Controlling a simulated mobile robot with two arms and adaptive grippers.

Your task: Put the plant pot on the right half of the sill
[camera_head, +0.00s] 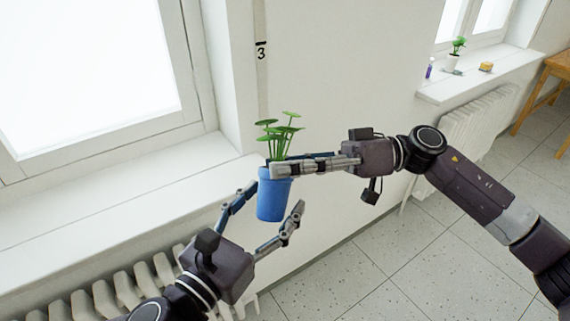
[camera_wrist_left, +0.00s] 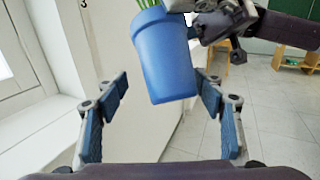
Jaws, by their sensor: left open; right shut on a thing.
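The plant pot (camera_head: 273,198) is blue and holds a green leafy plant. It hangs upright in the air in front of the white sill (camera_head: 130,215). My right gripper (camera_head: 283,170) is shut on the pot near its rim, coming in from the right. My left gripper (camera_head: 266,210) is open below, with one finger to each side of the pot. In the left wrist view the pot (camera_wrist_left: 166,58) is between and beyond the open fingers of the left gripper (camera_wrist_left: 160,112), and I see a gap on either side. The bottom of the pot is free of any surface.
A white radiator (camera_head: 125,290) stands under the sill. At the back right, another sill (camera_head: 450,88) holds a small potted plant (camera_head: 455,52), a purple bottle (camera_head: 429,68) and a yellow block (camera_head: 486,66). The near sill is bare where visible.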

